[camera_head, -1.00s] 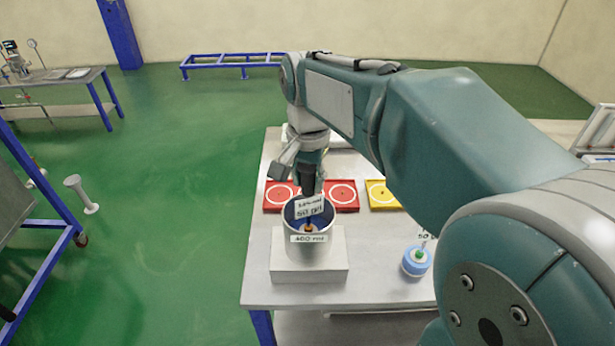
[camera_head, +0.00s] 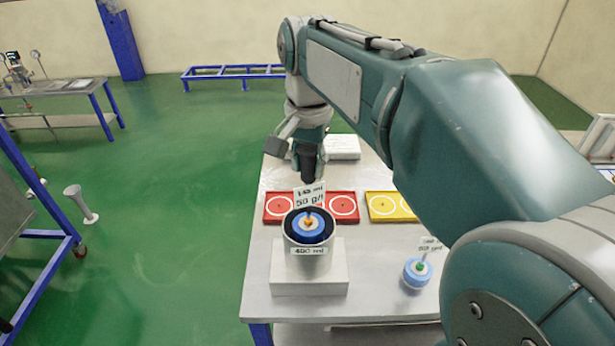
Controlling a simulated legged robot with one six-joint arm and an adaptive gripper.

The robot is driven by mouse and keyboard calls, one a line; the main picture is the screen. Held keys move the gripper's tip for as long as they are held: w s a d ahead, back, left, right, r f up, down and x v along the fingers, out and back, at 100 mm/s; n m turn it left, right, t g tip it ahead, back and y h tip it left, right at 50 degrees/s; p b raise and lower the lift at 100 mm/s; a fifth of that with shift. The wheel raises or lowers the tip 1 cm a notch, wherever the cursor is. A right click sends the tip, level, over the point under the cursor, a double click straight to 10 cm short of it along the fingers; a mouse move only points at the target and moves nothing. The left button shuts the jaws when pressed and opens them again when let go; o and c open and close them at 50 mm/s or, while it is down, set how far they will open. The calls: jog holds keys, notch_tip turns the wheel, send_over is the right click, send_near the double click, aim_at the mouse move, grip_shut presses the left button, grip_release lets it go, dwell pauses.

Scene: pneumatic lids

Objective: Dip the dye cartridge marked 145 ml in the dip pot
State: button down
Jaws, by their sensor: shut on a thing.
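A blue dye cartridge (camera_head: 309,232) with an orange knob sits within the mouth of the dip pot (camera_head: 308,259), a grey cylinder marked 400 ml. The cartridge's white tag (camera_head: 310,195) reads 50 g/l below a blurred ml figure that I cannot read for certain. My gripper (camera_head: 312,184) is above the pot, shut on this cartridge; the tag partly hides the grip. A second blue cartridge (camera_head: 417,273) with a green knob stands on the table at the right, its tag too blurred to read fully.
The pot stands on a white block (camera_head: 308,280) on the grey table (camera_head: 385,303). Behind it are red trays (camera_head: 341,207) and a yellow tray (camera_head: 392,206) with white rings. A white box (camera_head: 343,147) lies at the back. My arm covers the table's right side.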

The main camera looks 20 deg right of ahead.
notch_tip(320, 180, up, 7)
jog(key=shift+f, duration=0.1)
dwell(0.4)
